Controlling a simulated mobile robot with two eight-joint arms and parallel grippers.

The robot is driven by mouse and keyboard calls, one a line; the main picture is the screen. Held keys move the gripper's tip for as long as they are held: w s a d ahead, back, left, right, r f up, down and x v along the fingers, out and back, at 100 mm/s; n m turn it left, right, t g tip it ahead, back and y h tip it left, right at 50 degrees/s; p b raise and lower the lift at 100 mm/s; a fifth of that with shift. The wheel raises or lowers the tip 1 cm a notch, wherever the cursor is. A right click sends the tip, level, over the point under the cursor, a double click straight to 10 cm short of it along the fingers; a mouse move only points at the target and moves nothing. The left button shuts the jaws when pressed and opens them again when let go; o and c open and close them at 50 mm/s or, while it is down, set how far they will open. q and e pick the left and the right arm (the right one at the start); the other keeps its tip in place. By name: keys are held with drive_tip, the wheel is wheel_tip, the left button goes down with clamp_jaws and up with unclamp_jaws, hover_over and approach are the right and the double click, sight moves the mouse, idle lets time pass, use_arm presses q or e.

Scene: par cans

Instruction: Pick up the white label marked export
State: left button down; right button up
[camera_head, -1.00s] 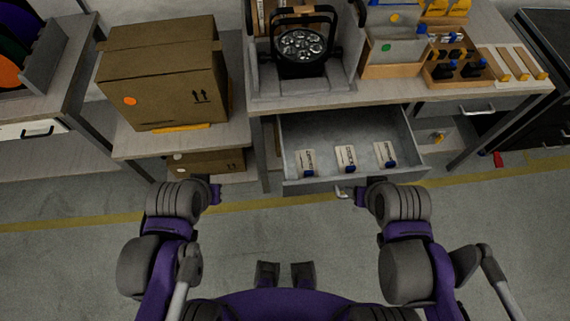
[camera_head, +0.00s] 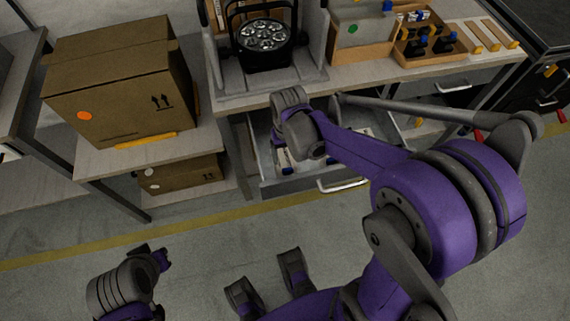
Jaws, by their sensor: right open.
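An open grey drawer (camera_head: 258,150) under the workbench holds white labels with blue clips. A white label (camera_head: 283,161) shows in part at the drawer's left, below my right wrist. The other labels are mostly hidden by my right arm, and I cannot read which one is marked export. My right gripper (camera_head: 279,139) is over the left part of the drawer, open, mostly hidden by its own wrist. I see nothing held in it. My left gripper (camera_head: 161,260) is low at the left above the floor, far from the drawer; its jaws are too small to judge.
A stage light (camera_head: 265,40) stands on the workbench (camera_head: 390,75) above the drawer. A wooden organiser (camera_head: 425,48) is to its right. A large cardboard box (camera_head: 120,80) stands on a lower table at the left. The floor in front of the drawer is clear.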

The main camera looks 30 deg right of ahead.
sight(287, 168)
wheel_tip(287, 168, down, 8)
drive_tip(key=shift+a+r+b, duration=0.1)
drive_tip(key=shift+r+b, duration=0.15)
drive_tip(key=shift+b, duration=0.35)
clamp_jaws()
